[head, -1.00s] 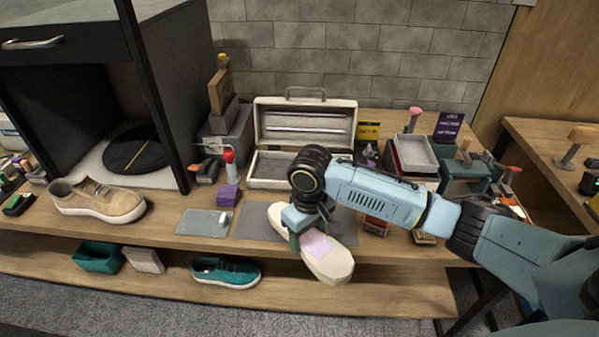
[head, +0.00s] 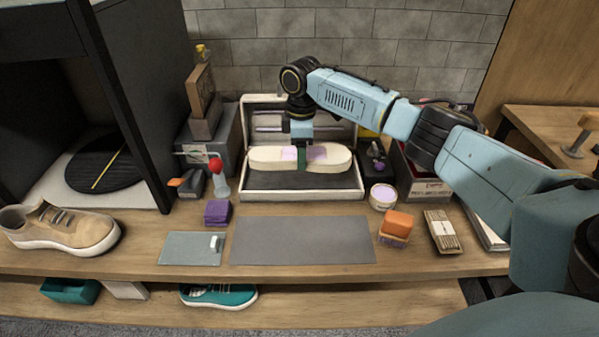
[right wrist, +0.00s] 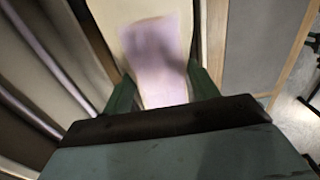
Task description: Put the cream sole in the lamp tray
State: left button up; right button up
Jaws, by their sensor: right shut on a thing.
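The cream sole (head: 265,158) is a long, pale shoe sole with a light purple patch on its middle. My right gripper (head: 302,160) is shut on it around the middle and holds it crosswise over the open lamp tray (head: 300,195), a white case with a dark floor and a raised lid. In the head view the sole appears above the tray floor; I cannot tell whether it touches. In the right wrist view the sole (right wrist: 130,15) lies between the green fingers (right wrist: 163,92), its purple patch facing the camera. My left gripper is not in view.
A grey mat (head: 300,240) lies bare in front of the tray. A beige sneaker (head: 65,230) stands at left. A purple block (head: 217,212), a round tin (head: 383,196) and an orange-topped brush (head: 396,224) stand near the tray's front corners. A black cabinet (head: 130,90) rises at left.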

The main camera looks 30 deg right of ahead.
aim_at(301, 180)
jog(key=shift+f, duration=0.45)
notch_tip(301, 180, down, 5)
jog(key=shift+r+b, duration=0.15)
jog(key=shift+b, duration=0.3)
jog(key=shift+f, duration=0.2)
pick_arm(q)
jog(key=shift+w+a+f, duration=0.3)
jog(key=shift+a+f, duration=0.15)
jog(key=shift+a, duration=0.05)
pick_arm(e)
jog(key=shift+f, duration=0.1)
jog(key=o, duration=1.1)
